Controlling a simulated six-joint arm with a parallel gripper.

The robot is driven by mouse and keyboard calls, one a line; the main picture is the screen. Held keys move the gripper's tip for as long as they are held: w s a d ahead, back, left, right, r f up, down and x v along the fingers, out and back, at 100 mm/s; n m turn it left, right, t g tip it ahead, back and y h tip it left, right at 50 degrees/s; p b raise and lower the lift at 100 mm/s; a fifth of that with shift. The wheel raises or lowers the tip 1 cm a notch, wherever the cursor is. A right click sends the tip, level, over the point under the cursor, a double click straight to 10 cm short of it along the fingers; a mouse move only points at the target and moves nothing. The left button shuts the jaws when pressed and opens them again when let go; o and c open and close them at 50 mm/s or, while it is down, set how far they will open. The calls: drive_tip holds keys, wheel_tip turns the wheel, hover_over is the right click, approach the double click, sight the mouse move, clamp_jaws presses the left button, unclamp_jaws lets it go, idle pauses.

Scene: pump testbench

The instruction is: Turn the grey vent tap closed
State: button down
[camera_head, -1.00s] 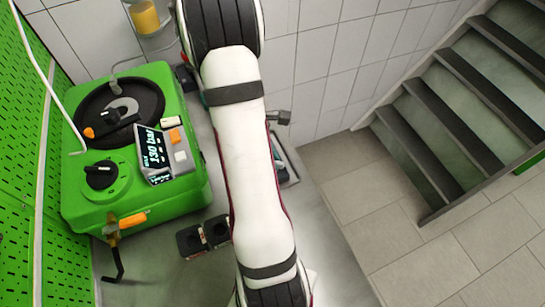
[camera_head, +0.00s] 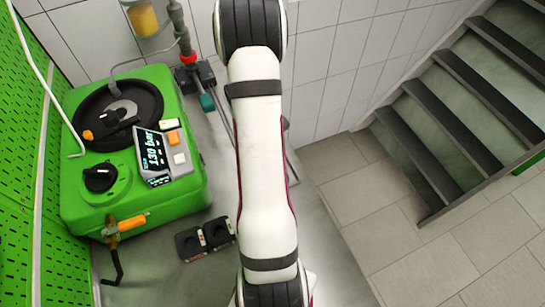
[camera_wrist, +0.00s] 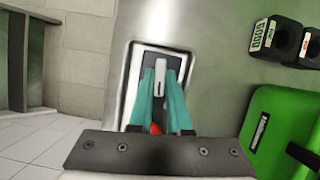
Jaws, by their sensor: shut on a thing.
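My gripper (camera_wrist: 160,78) shows in the wrist view with two teal fingers. They are closed around a light grey piece that looks like the grey vent tap (camera_wrist: 158,64). The tap's top shows between the fingertips, over a dark panel in a pale-rimmed plate (camera_wrist: 127,88). A small red part (camera_wrist: 156,128) shows low between the fingers. The tap's turn angle is hard to judge. In the head view my arm covers this spot. A dark bar and a teal piece show left of my arm; I cannot tell whether they belong to my gripper.
A green pump unit (camera_head: 185,195) stands left, with dark knobs and a display (camera_head: 152,152) reading 130 bar. A valve with an orange handle (camera_head: 132,222) is at its front. Two black blocks (camera_head: 202,238) lie beside it. Stairs (camera_head: 450,130) are at the right.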

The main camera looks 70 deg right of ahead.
drive_tip(key=shift+m, duration=0.6)
drive_tip(key=shift+s+y, duration=0.1)
drive_tip(key=shift+y, duration=0.2)
drive_tip(key=c, duration=0.9)
unclamp_jaws()
drive_tip(key=shift+o, duration=0.2)
drive_tip(key=v, duration=1.6)
drive_tip(key=shift+s+a, duration=0.15)
